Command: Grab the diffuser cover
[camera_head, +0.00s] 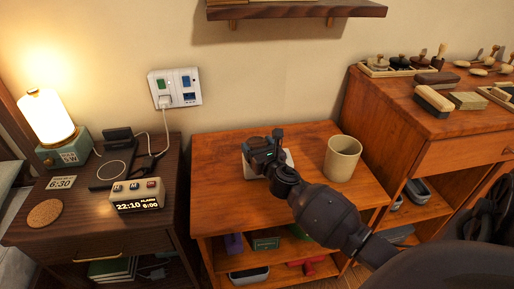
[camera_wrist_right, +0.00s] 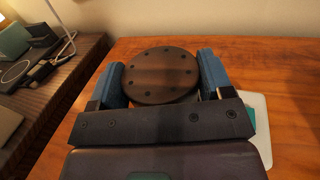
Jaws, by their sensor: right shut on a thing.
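The diffuser cover, a round dark brown wooden disc with small holes (camera_wrist_right: 162,72), sits between the two blue-padded fingers of my right gripper (camera_wrist_right: 162,84) in the right wrist view. The fingers are shut on its sides. In the head view my right gripper (camera_head: 264,152) is over the middle wooden table and hides most of the cover. A white base or pad (camera_head: 289,158) shows beside and under the gripper; I cannot tell if the cover still touches it. My left gripper is not in view.
A beige cup (camera_head: 342,158) stands right of my gripper on the wooden table (camera_head: 215,190). A dark nightstand (camera_head: 85,211) at left holds a lamp (camera_head: 47,117) and a clock (camera_head: 137,195). A shelf (camera_head: 296,10) hangs above. The table's front left is clear.

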